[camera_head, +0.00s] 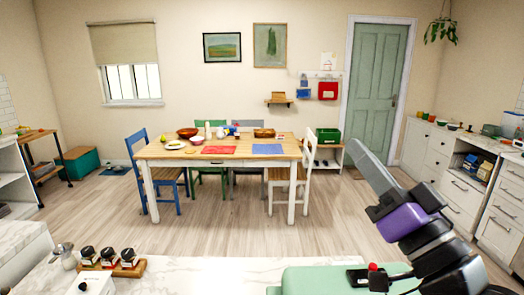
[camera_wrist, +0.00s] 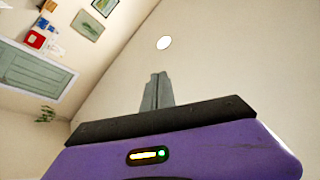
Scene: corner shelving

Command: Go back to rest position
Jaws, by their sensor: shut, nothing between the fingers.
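My gripper (camera_head: 354,148) is raised at the right of the head view, on my purple-and-black wrist, pointing up and to the left. Nothing is held in it. In the wrist view its grey fingers (camera_wrist: 157,88) are together, with the wall and ceiling behind them. The wrist view is tilted and looks upward, with a white round disc (camera_wrist: 164,43) above the fingers. The gripper is apart from every object around it.
A wooden dining table (camera_head: 160,151) with dishes, mats and chairs stands mid-room. A marble counter (camera_head: 210,275) with several jars on a wooden tray (camera_head: 130,271) is in front. White drawers (camera_head: 430,150) line the right wall. A green door (camera_head: 377,85) is at the back. Open floor surrounds the table.

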